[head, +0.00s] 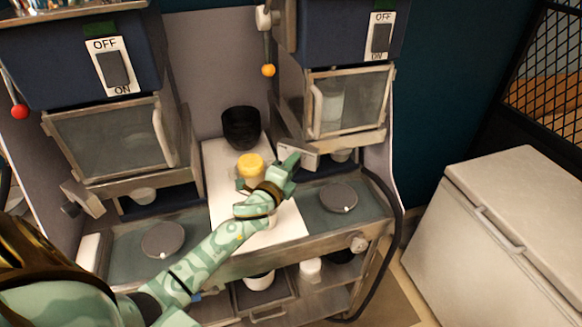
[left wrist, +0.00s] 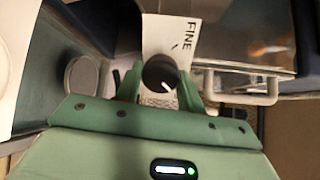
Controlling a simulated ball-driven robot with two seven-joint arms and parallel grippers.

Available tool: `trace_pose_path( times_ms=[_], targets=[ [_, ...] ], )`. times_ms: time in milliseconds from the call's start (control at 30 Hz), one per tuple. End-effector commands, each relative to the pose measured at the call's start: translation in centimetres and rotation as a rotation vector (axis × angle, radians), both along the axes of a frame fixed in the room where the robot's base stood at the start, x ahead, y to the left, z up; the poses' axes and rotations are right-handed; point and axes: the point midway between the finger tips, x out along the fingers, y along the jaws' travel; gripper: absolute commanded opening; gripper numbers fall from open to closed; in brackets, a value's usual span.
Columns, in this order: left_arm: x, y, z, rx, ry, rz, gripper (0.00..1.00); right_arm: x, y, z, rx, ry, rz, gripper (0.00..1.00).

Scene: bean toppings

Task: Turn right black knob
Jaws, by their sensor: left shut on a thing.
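My left gripper (head: 287,168) reaches in from the left to the grey block (head: 303,155) at the front of the right machine. In the left wrist view, the right black knob (left wrist: 160,73) sits between the fingers of the left gripper (left wrist: 160,88), which are shut on it. A short white line marks the knob's face. A white label plate (left wrist: 172,35) reading "FINE" is beside it. In the head view the gripper hides this knob. My right gripper is in neither view.
A yellow-lidded container (head: 251,166) stands close beside my left arm, with a black bowl (head: 241,128) behind it. A round disc (head: 338,198) lies on the right counter. A white chest (head: 510,230) stands at the right.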

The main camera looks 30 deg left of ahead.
Motion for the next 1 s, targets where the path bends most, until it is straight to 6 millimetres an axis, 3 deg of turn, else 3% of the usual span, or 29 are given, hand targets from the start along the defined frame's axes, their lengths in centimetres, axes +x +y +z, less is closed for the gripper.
trace_pose_path(
  times_ms=[500,533,600,867,1000],
  targets=[
    [0.0,0.0,0.1,0.022,0.001,0.000,0.16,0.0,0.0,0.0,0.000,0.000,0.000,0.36],
    [0.0,0.0,0.1,0.022,0.001,0.000,0.44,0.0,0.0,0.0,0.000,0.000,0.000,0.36],
    [0.0,0.0,0.1,0.021,0.001,0.000,0.59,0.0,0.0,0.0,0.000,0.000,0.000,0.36],
    [0.0,0.0,0.0,0.019,0.001,0.000,0.59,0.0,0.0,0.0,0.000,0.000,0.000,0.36],
    [-1.1,-0.1,0.0,0.019,0.002,-0.001,0.59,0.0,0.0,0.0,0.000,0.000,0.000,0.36]
  ],
)
